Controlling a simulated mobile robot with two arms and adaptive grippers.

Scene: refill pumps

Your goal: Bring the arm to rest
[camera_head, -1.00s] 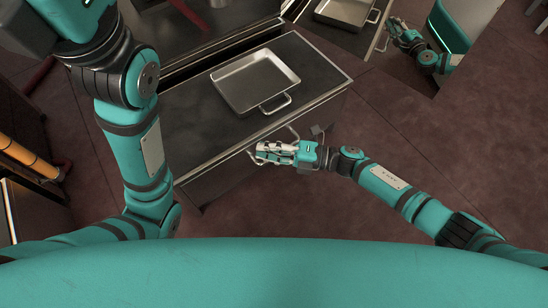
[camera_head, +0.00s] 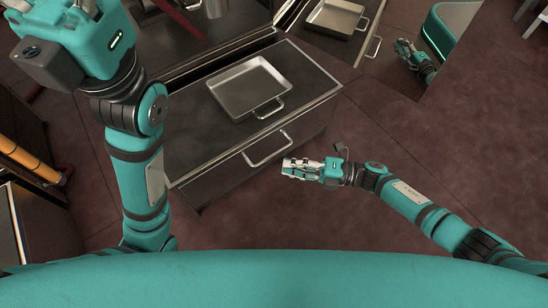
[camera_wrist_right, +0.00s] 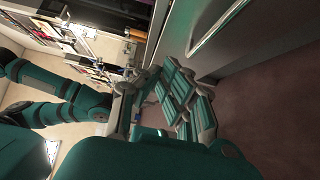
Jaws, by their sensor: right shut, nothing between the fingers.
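My right gripper (camera_head: 297,168) is shut and empty in the head view. It is over the floor, just right of the drawer handle (camera_head: 267,150) and apart from it. In the right wrist view its fingers (camera_wrist_right: 185,100) are together with nothing between them, and a metal handle (camera_wrist_right: 217,28) shows above them. My left arm stands bent at the left of the head view. Its wrist and part of its hand show at the top left, but the fingertips are outside the picture.
A metal pan (camera_head: 247,88) sits on the dark top of the counter (camera_head: 186,135), above the drawer front. A mirror-like panel (camera_head: 430,50) at the upper right reflects my arm. The brown floor (camera_head: 420,140) right of the counter is clear.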

